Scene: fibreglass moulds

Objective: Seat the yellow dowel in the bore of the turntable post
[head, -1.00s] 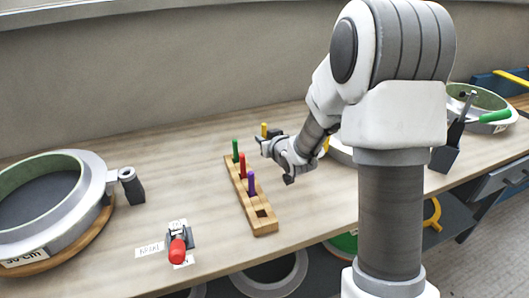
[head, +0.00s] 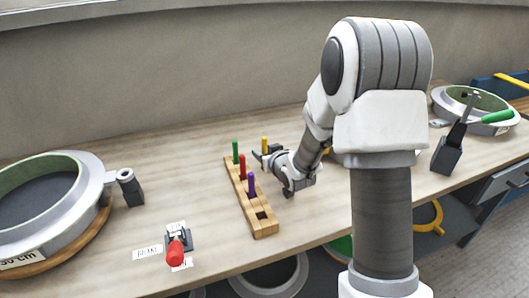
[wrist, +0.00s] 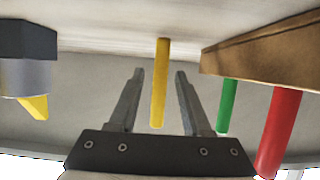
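The yellow dowel (head: 264,144) stands upright beyond the wooden rack, to the right of the green dowel (head: 235,151). My gripper (head: 263,155) is around it. In the wrist view my gripper (wrist: 160,74) is open, and the dowel (wrist: 160,85) shows between its fingers with a gap on both sides. I cannot tell whether its foot touches the bench. At the left, a dark post with a silver collar (head: 128,175) stands beside the large round mould on its wooden turntable (head: 85,235). I cannot tell for sure that it is the turntable post.
The wooden rack (head: 263,230) holds the green, red (head: 242,167) and purple (head: 251,184) dowels and has an empty hole at its near end. A red-handled clamp (head: 176,246) sits at the front. Another mould (head: 492,122) stands at the right.

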